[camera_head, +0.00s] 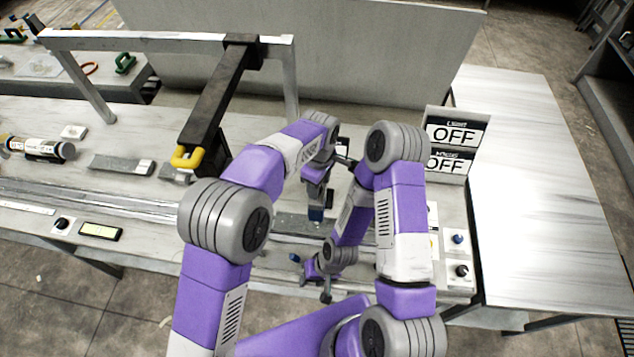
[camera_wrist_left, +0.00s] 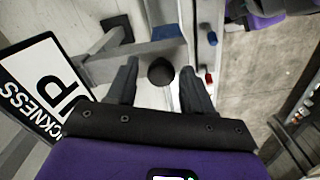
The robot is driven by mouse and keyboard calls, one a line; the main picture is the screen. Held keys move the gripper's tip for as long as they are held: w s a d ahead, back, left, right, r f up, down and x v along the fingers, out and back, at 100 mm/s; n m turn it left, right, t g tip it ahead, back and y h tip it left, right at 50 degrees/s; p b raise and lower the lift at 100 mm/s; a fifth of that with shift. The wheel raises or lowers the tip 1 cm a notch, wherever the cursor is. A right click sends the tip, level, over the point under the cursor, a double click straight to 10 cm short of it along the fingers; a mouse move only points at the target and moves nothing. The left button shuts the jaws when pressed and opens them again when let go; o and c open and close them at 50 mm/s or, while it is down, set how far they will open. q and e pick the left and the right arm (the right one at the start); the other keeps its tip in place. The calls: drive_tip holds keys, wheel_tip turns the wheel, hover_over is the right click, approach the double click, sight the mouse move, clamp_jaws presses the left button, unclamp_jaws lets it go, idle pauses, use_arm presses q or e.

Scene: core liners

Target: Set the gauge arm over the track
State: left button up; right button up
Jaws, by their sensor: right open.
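The gauge arm (camera_head: 213,98) is a dark bar hung from a pale overhead frame (camera_head: 160,42). A yellow handle (camera_head: 187,160) is at its lower end, to the left of my arms. The track (camera_head: 110,196) is a set of long pale rails along the bench front. My left gripper (camera_head: 318,200) points down over the bench, right of the gauge arm and apart from it. In the left wrist view its fingers (camera_wrist_left: 159,70) are spread, with a dark round part between them in the picture. My right gripper (camera_head: 325,284) is low near the bench's front edge, open.
Two "OFF" signs (camera_head: 455,133) stand at the back right. A sign reading "THICKNESS" (camera_wrist_left: 45,85) is left in the wrist view. A small grey bar (camera_head: 122,165) and a cylinder (camera_head: 38,148) lie at the left. A knob box (camera_head: 458,270) is at the front right.

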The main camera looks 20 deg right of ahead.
use_arm(q)
drive_tip(key=shift+o, duration=0.3)
wheel_tip(320, 180, up, 8)
drive_tip(key=shift+f, duration=0.2)
idle(0.6)
